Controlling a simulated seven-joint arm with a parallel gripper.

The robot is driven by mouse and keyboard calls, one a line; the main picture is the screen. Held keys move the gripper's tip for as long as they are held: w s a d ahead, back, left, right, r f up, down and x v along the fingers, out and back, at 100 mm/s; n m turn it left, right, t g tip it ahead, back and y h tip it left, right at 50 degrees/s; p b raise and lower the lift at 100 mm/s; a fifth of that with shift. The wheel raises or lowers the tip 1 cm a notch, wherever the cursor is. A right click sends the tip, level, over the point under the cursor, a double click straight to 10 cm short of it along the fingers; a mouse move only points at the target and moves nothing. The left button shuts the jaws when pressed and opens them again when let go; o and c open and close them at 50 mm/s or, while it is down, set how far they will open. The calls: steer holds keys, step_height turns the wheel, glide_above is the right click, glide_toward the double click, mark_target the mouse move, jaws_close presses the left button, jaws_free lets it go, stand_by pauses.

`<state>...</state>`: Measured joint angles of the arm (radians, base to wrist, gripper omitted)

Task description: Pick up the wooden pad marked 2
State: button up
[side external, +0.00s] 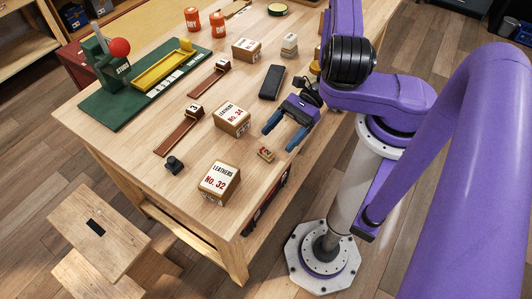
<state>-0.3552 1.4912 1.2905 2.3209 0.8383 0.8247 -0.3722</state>
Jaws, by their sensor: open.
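A small wooden pad (265,154) lies on the bench near its right edge. It carries a dark mark that looks like a 2, but it is too small to read surely. My gripper (278,140) has two blue fingers spread apart and is empty. Its fingertips point toward the pad, just short of it in the picture; I cannot tell how high they are. Another wooden pad, marked 3 (194,110), sits at the upper end of a brown strip (178,136). A further pad (222,64) sits on a second strip, its mark unreadable.
Boxes labelled LEATHERS No. 32 (219,181) and No. 34 (232,118) stand left of my gripper; a third box (246,49) is farther back. A dark case (272,82) lies behind it. A black knob-like piece (174,165) and a green board with a yellow tray (165,72) are leftward.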

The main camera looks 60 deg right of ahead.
mark_target(271, 147)
steer(key=shift+x, duration=2.25)
steer(key=shift+w+d+f, duration=0.1)
steer(key=shift+w, duration=0.05)
steer(key=c, duration=1.1)
